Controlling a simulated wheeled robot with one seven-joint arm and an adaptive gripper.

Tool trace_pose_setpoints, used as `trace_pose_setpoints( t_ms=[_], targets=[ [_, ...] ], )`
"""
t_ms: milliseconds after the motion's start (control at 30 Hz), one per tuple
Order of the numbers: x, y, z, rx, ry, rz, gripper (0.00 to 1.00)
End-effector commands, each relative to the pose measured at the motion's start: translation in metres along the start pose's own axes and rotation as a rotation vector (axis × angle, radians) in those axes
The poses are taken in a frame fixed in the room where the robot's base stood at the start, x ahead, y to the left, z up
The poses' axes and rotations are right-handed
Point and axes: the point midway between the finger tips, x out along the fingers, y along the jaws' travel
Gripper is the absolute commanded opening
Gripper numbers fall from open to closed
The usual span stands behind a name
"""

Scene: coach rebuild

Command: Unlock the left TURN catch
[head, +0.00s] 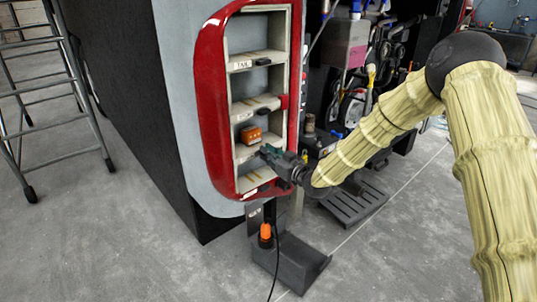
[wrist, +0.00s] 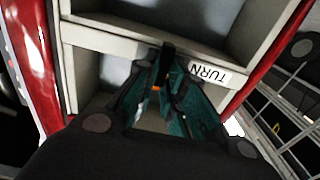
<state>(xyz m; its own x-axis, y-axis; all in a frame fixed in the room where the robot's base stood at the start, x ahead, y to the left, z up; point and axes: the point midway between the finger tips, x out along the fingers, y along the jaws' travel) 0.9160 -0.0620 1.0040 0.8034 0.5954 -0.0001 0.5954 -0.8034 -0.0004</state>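A red-rimmed light panel (head: 212,95) with stacked compartments stands upright in the head view. My gripper (head: 268,152) reaches from the right to the ledge below the orange lamp block. In the wrist view the white TURN label (wrist: 209,73) appears upside down on a pale ledge. Beside it, left in that view, is a small black catch (wrist: 168,57). My teal fingers (wrist: 166,80) converge on the catch, one on each side, and appear closed on it. The fingers partly cover the catch, and in the head view my gripper hides it.
Other ledges carry a TAIL label (head: 241,65) with a black catch (head: 263,61). An orange block (head: 250,134) sits in a compartment just above my gripper. A ladder (head: 45,90) stands at left. Open floor (head: 130,240) lies in front.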

Motion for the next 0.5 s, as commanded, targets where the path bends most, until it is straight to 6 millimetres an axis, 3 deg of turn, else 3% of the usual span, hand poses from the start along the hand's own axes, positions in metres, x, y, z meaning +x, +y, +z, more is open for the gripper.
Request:
trace_pose_setpoints(
  t_ms=[500],
  targets=[
    [-0.0006,0.0021,0.0016,0.089,0.001,0.001,0.00]
  ],
)
